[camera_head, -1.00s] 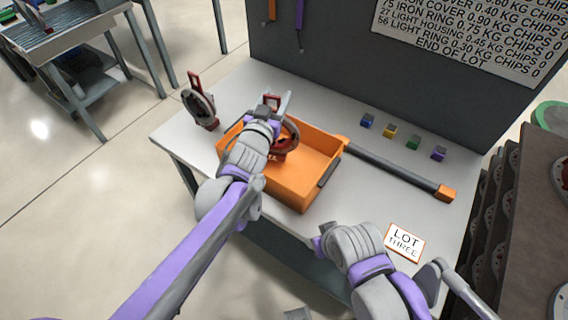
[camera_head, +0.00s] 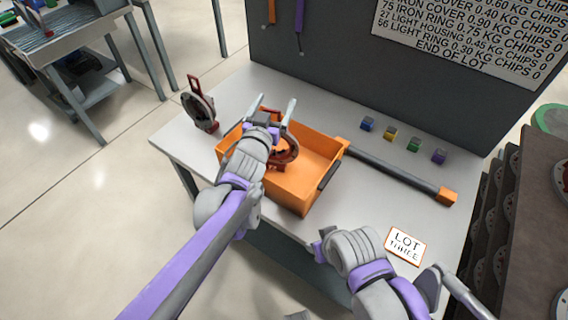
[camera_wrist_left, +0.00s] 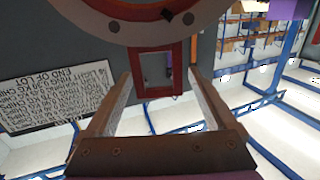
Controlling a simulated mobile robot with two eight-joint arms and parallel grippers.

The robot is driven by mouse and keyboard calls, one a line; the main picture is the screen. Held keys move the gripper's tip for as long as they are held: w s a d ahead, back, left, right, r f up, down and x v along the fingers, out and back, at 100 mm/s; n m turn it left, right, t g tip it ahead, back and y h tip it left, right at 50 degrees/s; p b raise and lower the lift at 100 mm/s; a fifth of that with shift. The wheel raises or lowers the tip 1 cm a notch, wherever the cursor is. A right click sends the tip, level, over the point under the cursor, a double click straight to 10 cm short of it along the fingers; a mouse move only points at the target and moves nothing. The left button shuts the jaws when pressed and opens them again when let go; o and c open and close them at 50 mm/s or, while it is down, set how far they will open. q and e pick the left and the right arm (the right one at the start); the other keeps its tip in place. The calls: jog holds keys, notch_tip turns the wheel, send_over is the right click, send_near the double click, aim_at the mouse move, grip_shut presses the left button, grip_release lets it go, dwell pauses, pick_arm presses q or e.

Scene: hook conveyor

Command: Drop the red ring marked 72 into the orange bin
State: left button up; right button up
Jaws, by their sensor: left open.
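The orange bin (camera_head: 308,190) stands on the table. A red ring (camera_head: 286,152) with a grey rim is at the bin's opening, partly hidden behind my left gripper. I cannot read its number or tell whether it rests on the bin floor. My left gripper (camera_head: 273,108) is open above the bin, its two fingers spread. In the left wrist view the ring's grey rim (camera_wrist_left: 150,22) and red rectangular handle (camera_wrist_left: 158,72) show between the open fingers, with gaps on both sides. My right arm is at the lower right; its gripper's state is unclear.
Another dark ring with a red handle (camera_head: 201,108) stands on the table left of the bin. A grey bar with an orange end (camera_head: 395,172), several small coloured blocks (camera_head: 390,134) and a LOT THREE card (camera_head: 405,245) lie right. A dark panel rises behind.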

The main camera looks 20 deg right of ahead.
pick_arm(q)
jog(key=v, duration=1)
jog(key=shift+b, duration=0.4)
pick_arm(e)
jog(key=shift+f, duration=0.45)
pick_arm(q)
jog(key=shift+a, duration=0.15)
